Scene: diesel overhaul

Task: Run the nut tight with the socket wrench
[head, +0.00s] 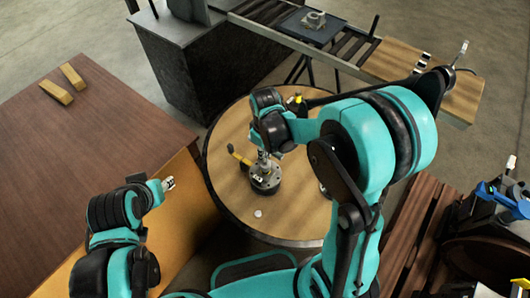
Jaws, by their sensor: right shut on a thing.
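A round grey metal part (265,181) stands on the round wooden table. My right gripper (262,156) points down just above it, largely covered by my own wrist. It is shut on a slim metal tool, which looks like the socket wrench (262,165), upright over the part's middle. The nut is too small or hidden to make out, and I cannot tell whether the wrench sits on it. A yellow-ended handle (240,155) sticks out at the part's upper left. My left gripper (168,184) hangs apart, left of the round table; its jaw opening is unclear.
The round table (300,215) is mostly clear, with a small pale disc (258,213) near the part. A yellow-and-black item (297,99) lies at its far edge. A brown table (60,150) with two wooden blocks (64,84) is left. A dark cabinet (200,75) and roller conveyor (290,30) stand behind.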

